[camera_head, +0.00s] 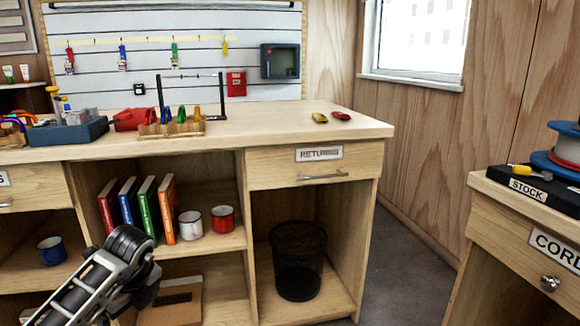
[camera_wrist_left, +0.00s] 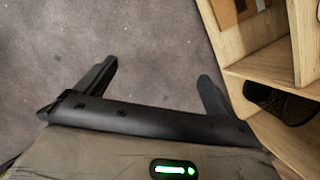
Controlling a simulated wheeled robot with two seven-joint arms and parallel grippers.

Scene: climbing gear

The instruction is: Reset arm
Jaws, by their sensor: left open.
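My left arm (camera_head: 95,285) comes in at the lower left of the head view, in front of the wooden bench's lower shelves. Its gripper fingers do not show there. In the left wrist view my left gripper (camera_wrist_left: 155,85) has its two dark fingers spread wide apart, with nothing between them. It points at bare grey carpet, left of a wooden shelf unit (camera_wrist_left: 270,62). My right gripper is in neither view.
The bench (camera_head: 360,128) holds a red and a yellow item near its right end. A RETURNS drawer (camera_head: 270,165) is shut above a black mesh bin (camera_head: 299,262). Books and mugs fill a shelf. A second wooden unit (camera_head: 500,225) stands right; carpet (camera_head: 405,255) between is clear.

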